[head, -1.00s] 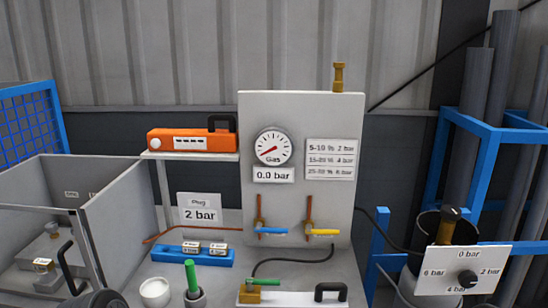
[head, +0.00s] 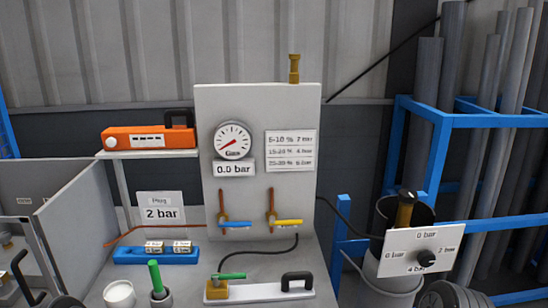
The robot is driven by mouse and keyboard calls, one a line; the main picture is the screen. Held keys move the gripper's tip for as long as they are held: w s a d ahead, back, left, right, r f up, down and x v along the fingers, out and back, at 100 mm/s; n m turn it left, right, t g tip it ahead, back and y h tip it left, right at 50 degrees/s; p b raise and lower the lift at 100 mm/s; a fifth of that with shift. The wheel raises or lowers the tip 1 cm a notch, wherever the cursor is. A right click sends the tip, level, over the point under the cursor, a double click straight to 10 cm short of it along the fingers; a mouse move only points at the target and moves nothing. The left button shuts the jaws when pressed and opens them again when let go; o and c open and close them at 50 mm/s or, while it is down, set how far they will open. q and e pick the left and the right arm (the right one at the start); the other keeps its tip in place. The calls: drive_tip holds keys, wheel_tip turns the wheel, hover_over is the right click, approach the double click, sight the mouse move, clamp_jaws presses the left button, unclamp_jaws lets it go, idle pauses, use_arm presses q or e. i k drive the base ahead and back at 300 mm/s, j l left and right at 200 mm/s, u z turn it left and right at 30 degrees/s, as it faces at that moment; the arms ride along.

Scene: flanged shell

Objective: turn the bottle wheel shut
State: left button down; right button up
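The gas bottle (head: 388,270) stands at the right in the head view, partly hidden behind a white dial plate. Its brass valve (head: 404,214) rises from a dark open collar, with a small dark wheel (head: 408,195) on top. How far the wheel is turned cannot be told. The dial plate (head: 400,243) carries a black knob (head: 427,257) and bar markings. The round gauge (head: 232,141) on the grey panel has its needle toward lower left, and the label below reads 0.0 bar. Neither gripper shows; dark rounded parts at the bottom edge seem to be my arms.
A blue rack (head: 470,121) with grey pipes stands behind the bottle. The panel has blue (head: 237,224) and yellow (head: 288,222) valve handles. A white cup (head: 119,294), a green stick (head: 155,276) and a black-handled white bar (head: 262,291) occupy the bench.

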sight(408, 196)
drive_tip(key=l+z, duration=0.15)
drive_tip(key=z, duration=1.55)
drive_tip(key=i+l, duration=0.65)
drive_tip(key=i, duration=0.2)
